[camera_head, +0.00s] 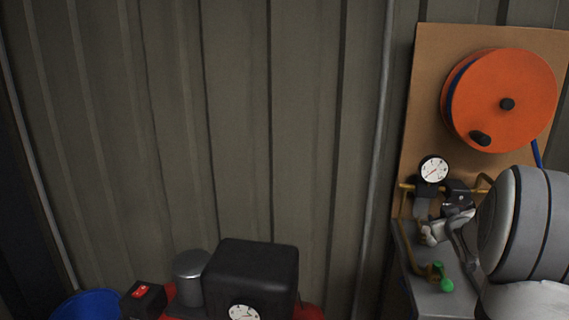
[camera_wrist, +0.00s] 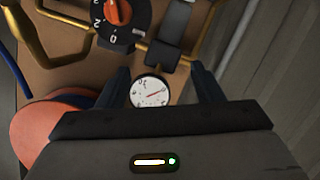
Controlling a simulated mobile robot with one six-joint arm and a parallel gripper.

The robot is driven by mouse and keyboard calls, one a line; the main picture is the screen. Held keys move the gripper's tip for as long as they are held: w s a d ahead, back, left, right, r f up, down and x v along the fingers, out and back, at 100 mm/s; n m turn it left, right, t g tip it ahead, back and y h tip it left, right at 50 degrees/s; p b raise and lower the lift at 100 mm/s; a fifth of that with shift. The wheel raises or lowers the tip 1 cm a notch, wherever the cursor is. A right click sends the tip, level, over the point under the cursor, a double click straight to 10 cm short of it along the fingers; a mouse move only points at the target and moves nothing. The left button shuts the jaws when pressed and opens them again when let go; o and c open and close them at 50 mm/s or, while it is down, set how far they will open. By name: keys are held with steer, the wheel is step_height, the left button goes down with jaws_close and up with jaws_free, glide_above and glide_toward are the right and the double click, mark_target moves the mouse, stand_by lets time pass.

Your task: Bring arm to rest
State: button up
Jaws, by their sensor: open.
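My gripper (camera_wrist: 162,80) is open in the wrist view, its two dark fingers apart and nothing held between them. A round white gauge (camera_wrist: 150,92) shows in the gap between the fingers; I cannot tell how far beyond them it is. In the head view my arm reaches in from the right edge, in front of the wooden board (camera_head: 425,80). There the fingers cannot be made out clearly. The white gauge (camera_head: 433,168) is on the lower part of the board, left of my arm.
An orange hose reel (camera_head: 515,90) hangs above my arm. Brass pipes and an orange-knobbed numbered dial (camera_wrist: 118,12) are near the gripper. A green knob (camera_head: 442,280) stands below. A black compressor housing (camera_head: 255,270) and blue bucket (camera_head: 90,305) are lower left.

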steer(key=s+a+r+m+g+y+p, duration=0.1)
steer(key=s+a+r+g+p, duration=0.2)
steer(key=s+a, duration=0.5)
steer(key=s+a+r+m+g+y+p, duration=0.1)
steer(key=s+a+r+g+p, duration=0.25)
steer(key=a, duration=0.75)
steer(key=s+a+g+y+p, duration=0.1)
steer(key=s+a+g+p, duration=0.1)
steer(key=s+a, duration=0.4)
steer(key=s+a+g+y+p, duration=0.2)
steer(key=s+a, duration=0.5)
steer(key=s, duration=0.6)
steer(key=shift+n+g+p, duration=0.4)
steer(key=shift+g+p, duration=0.05)
steer(key=shift+p, duration=0.1)
steer(key=shift+s+a, duration=0.1)
steer(key=shift+s, duration=0.05)
steer(key=shift+c, duration=0.3)
